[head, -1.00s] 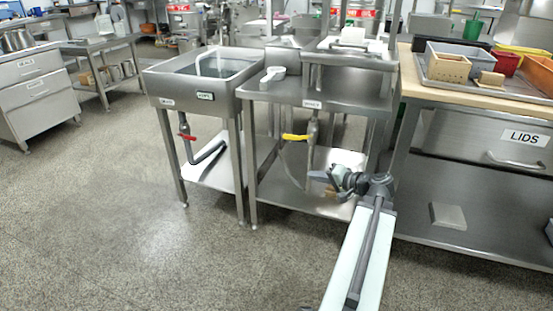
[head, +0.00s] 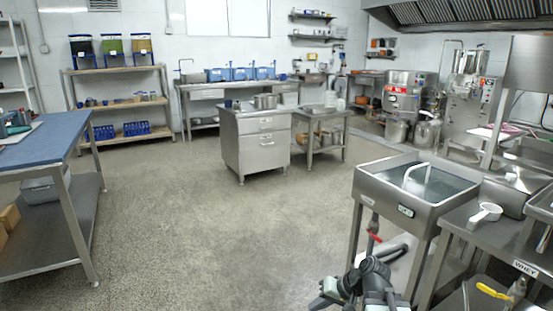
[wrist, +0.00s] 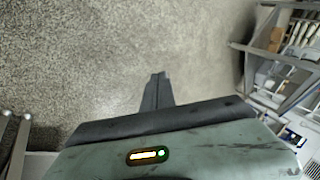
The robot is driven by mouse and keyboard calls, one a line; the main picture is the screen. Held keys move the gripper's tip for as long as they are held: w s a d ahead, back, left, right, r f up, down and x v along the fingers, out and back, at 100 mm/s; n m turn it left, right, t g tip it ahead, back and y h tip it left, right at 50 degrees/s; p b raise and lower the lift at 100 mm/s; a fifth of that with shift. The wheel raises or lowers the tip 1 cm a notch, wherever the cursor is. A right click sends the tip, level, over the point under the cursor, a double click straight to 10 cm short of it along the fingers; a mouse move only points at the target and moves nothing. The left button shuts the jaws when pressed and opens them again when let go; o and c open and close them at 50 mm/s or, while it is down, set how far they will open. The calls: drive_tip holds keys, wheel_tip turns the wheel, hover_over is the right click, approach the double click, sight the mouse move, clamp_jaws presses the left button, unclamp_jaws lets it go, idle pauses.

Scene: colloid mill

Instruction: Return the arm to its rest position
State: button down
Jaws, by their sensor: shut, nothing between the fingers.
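My gripper (head: 323,300) shows at the bottom of the head view, low in front of the sink unit and folded in close to my body. In the wrist view my gripper (wrist: 157,80) points out over bare speckled floor. Its dark fingers are together with nothing between them. The rest of my arm is mostly below the head picture's edge.
The steel sink (head: 415,190) stands close at right, beside a steel bench with a white scoop (head: 485,213). A blue-topped table (head: 40,150) is at left. A drawer cabinet (head: 255,140) stands farther back. The floor (head: 220,225) between them is clear.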

drive_tip(key=s+a+n+g+h+p, duration=0.2)
drive_tip(key=s+a+h, duration=0.1)
drive_tip(key=a, duration=0.1)
drive_tip(key=s+d+m+g+h+p, duration=0.1)
drive_tip(key=s+d+g+h, duration=0.2)
drive_tip(key=d, duration=0.5)
wheel_tip(320, 180, up, 36)
drive_tip(key=t+p, duration=0.1)
drive_tip(key=p, duration=3.5)
drive_tip(key=shift+a+t+h, duration=0.2)
drive_tip(key=shift+t+h, duration=0.1)
drive_tip(key=shift+s+f, duration=0.1)
drive_tip(key=shift+f, duration=0.1)
